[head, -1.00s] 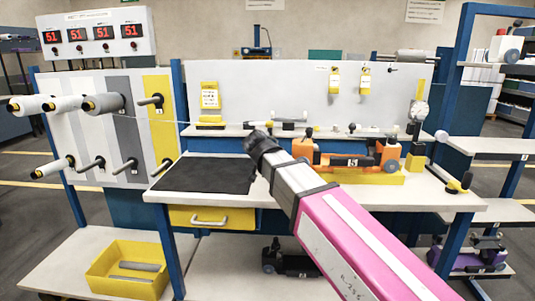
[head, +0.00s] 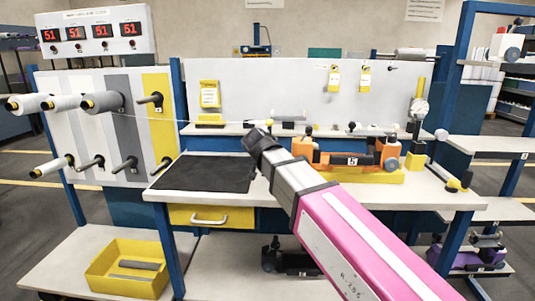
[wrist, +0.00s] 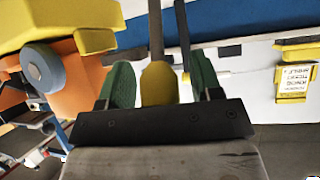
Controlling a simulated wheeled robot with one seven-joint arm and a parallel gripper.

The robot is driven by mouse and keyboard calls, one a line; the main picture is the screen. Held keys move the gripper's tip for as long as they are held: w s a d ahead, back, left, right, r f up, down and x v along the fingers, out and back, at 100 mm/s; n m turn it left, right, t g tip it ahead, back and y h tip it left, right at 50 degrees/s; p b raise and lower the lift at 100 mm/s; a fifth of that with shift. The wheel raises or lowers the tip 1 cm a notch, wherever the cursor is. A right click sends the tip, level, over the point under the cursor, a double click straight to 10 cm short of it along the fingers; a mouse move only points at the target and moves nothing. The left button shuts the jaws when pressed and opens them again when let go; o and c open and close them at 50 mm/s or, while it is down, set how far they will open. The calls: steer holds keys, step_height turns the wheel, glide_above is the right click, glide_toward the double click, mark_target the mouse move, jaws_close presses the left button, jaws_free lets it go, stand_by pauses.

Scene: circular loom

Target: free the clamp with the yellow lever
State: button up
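In the wrist view a rounded yellow lever end (wrist: 159,84) on a thin dark rod stands between the green-padded fingers of my gripper (wrist: 162,83). A narrow gap shows on each side of it, so my gripper looks open around the lever and not closed on it. The clamp body cannot be made out. In the head view the gripper and this lever are hidden behind my pink and grey arm, whose end is near the back shelf.
An orange carriage marked 5 (head: 352,161) stands on a yellow base right of my arm; it looms at left in the wrist view (wrist: 75,75). A dark mat (head: 205,173) lies left.

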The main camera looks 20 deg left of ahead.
steer(key=shift+s, duration=0.1)
steer(key=v, duration=1)
steer(key=shift+s+r, duration=0.15)
steer(key=shift+s, duration=0.1)
